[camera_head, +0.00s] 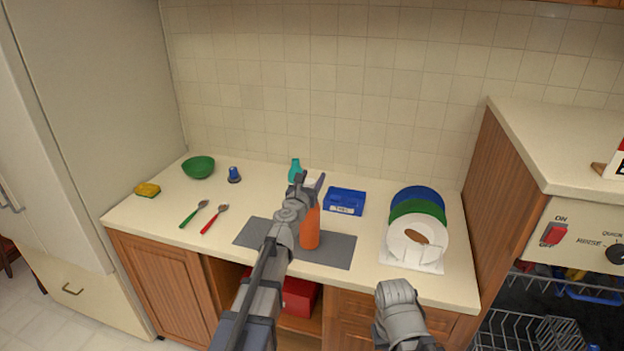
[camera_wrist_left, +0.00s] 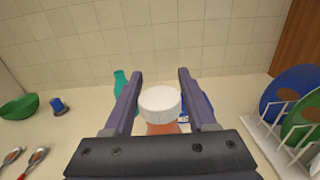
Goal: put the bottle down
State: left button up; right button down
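An orange bottle (camera_head: 310,232) stands upright on a grey mat (camera_head: 335,251) on the counter, partly hidden behind my left arm. In the left wrist view its white cap (camera_wrist_left: 160,101) shows between the fingers, with the orange body (camera_wrist_left: 161,129) below it. My left gripper (camera_head: 309,180) is at the upper part of the bottle. Its fingers stand apart, one on each side of the cap, with narrow gaps. The left gripper also shows in the left wrist view (camera_wrist_left: 160,76).
A blue box (camera_head: 344,200) and a teal bottle (camera_head: 295,170) stand behind the mat. A plate rack (camera_head: 410,262) with plates is to the right. Spoons (camera_head: 213,220), a green bowl (camera_head: 198,167), a blue shaker (camera_head: 234,174) and a sponge (camera_head: 147,190) lie left.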

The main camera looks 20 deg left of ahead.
pick_arm(q)
jog(key=shift+o, duration=1.2)
jog(key=shift+r, duration=0.2)
jog(key=s, duration=1.2)
jog(key=shift+a, duration=0.2)
